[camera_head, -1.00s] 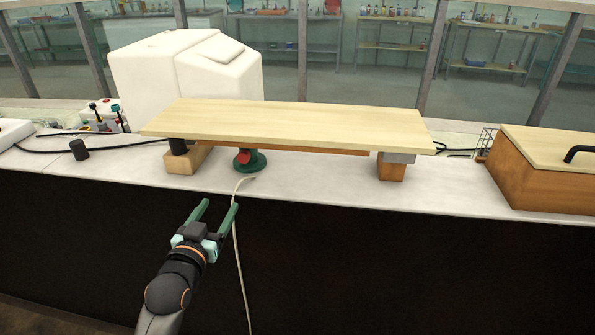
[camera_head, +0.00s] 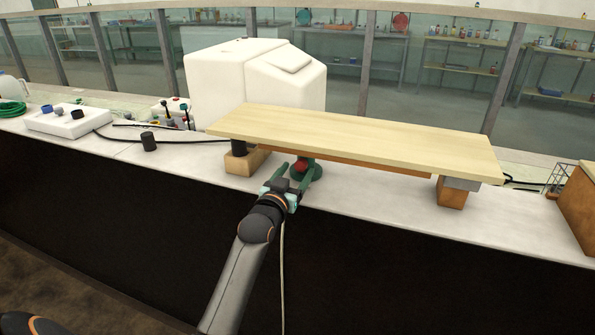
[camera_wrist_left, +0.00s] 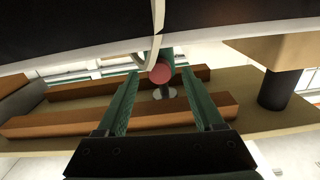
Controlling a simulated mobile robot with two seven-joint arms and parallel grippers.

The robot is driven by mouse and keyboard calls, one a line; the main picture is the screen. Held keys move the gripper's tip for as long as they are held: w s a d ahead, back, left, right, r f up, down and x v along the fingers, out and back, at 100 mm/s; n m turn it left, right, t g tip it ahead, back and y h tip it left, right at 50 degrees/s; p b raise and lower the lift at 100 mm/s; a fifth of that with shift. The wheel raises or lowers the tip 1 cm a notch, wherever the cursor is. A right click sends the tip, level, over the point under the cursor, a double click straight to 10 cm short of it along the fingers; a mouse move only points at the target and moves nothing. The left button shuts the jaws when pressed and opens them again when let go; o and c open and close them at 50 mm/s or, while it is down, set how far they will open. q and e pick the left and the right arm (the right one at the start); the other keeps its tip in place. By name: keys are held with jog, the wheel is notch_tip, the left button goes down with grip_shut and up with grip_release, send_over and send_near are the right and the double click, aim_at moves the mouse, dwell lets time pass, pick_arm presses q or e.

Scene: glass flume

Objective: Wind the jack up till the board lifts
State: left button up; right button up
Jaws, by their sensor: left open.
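The pale wooden board (camera_head: 360,138) spans the counter, over a wooden block (camera_head: 245,161) with a black cylinder on the left and a wooden block (camera_head: 452,197) with a grey piece on the right. The green jack (camera_head: 314,173) stands under the board, left of its middle, partly hidden by my gripper. Its red knob (camera_wrist_left: 160,72) shows in the left wrist view, ahead of and between my fingertips. My left gripper (camera_head: 296,172) is open at the jack's front, not closed on the knob. I cannot tell whether the jack's silver disc (camera_wrist_left: 165,92) touches the board's underside.
A pale cord (camera_head: 283,265) hangs over the counter's front edge by my left arm. A white tank (camera_head: 250,85) stands behind the board. A wooden box (camera_head: 580,205) is at right.

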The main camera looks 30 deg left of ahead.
pick_arm(q)
jog(key=shift+w+a, duration=0.15)
jog(key=shift+w, duration=0.45)
jog(key=shift+c, duration=0.4)
grip_shut()
